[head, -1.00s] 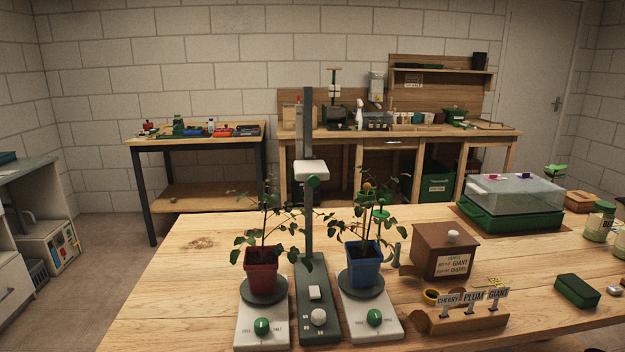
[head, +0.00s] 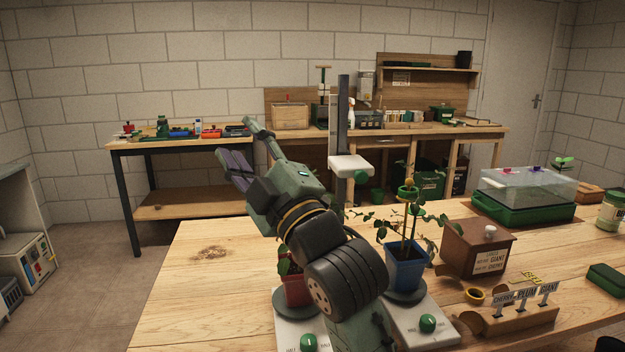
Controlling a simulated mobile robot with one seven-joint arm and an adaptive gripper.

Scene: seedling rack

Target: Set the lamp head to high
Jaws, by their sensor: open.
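The lamp head (head: 347,162) is a pale block on a tall dark upright post (head: 343,110) in the middle of the head view. A green knob (head: 361,180) sits on its front. It stands a little below the post's mid-height. My gripper (head: 240,142) is open and empty, left of the lamp head and apart from it, with its fingers pointing up and left.
A blue pot (head: 405,270) with a tall plant stands right of the post, close to my arm. A brown box (head: 476,250), a sign holder (head: 510,318) and a green propagator (head: 520,208) stand farther right. The left of the wooden table (head: 200,285) is clear.

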